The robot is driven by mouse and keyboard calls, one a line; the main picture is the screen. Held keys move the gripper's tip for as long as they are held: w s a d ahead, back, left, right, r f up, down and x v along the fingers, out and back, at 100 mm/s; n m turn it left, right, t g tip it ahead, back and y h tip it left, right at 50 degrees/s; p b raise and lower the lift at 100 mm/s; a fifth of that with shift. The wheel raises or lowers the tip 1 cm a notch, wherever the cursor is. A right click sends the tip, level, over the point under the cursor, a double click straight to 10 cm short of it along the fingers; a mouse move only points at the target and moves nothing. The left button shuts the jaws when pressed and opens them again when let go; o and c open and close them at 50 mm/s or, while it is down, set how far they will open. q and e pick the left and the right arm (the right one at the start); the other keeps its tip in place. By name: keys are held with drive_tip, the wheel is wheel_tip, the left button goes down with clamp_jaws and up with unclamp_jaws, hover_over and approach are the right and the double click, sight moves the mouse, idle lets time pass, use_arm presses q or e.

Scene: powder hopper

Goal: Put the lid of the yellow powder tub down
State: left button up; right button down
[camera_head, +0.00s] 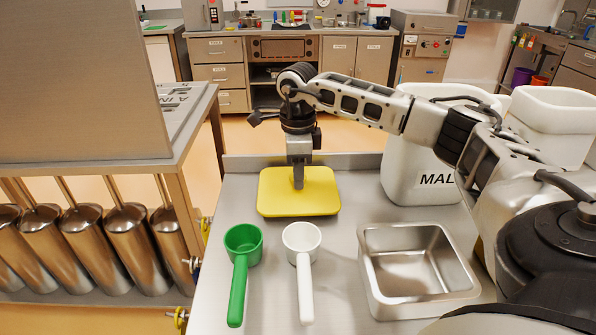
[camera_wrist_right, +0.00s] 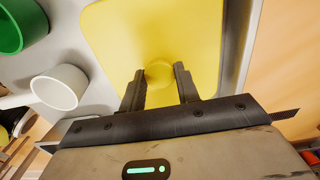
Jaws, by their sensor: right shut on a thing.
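The yellow lid (camera_head: 318,198) is a flat square with rounded corners, level at the back of the steel worktop. My right gripper (camera_head: 298,183) points straight down at its middle. In the right wrist view, the gripper's fingers (camera_wrist_right: 160,85) stand on either side of the lid's round knob (camera_wrist_right: 159,73) and hold it. The lid (camera_wrist_right: 185,30) fills the upper middle of that view. I cannot tell whether its underside touches the worktop. No yellow tub can be clearly made out. My left gripper is not in view.
A green scoop (camera_head: 241,262) and a white scoop (camera_head: 303,262) lie in front of the lid. A steel pan (camera_head: 415,300) sits at front right. White tubs (camera_head: 410,165) (camera_head: 552,125) stand behind my right arm. A bench (camera_head: 175,150) is at left.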

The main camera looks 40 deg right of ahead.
drive_tip(key=shift+f, duration=0.35)
drive_tip(key=shift+f, duration=0.15)
drive_tip(key=c, duration=1)
unclamp_jaws()
drive_tip(key=shift+c, duration=0.2)
wheel_tip(320, 180, up, 12)
drive_tip(key=shift+r, duration=0.2)
